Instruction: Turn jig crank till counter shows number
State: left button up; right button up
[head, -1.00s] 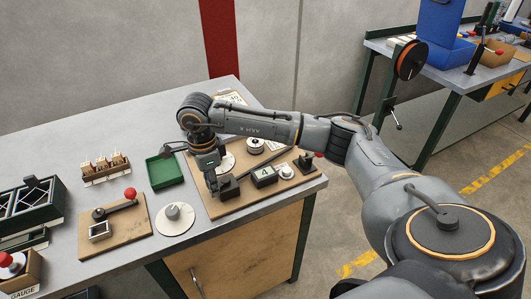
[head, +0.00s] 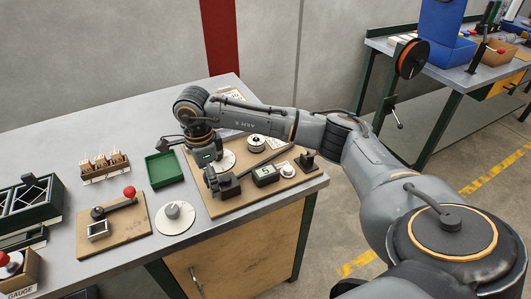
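The jig is a brown board (head: 207,206) at the right end of the workbench. On it, a small dark counter (head: 265,175) shows what looks like a 5. A pale disc (head: 227,160) sits partly behind my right gripper (head: 212,184). That gripper points down over the left part of the jig, beside a dark block (head: 229,187). Its fingers are small and dark, so I cannot tell whether they are open or shut. A dark rod (head: 266,161) slants across the board behind the counter. I cannot make out the crank handle at the gripper. My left gripper is not in view.
Left of the jig are a round dial (head: 174,214), a green tray (head: 163,169) and another board (head: 117,241) with a red-knobbed lever (head: 129,192). A white knob (head: 288,170) sits right of the counter. A second bench (head: 460,76) stands at the back right.

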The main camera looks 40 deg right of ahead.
jog(key=shift+r, duration=0.15)
jog(key=shift+r+p, duration=1.8)
jog(key=shift+r, duration=1.6)
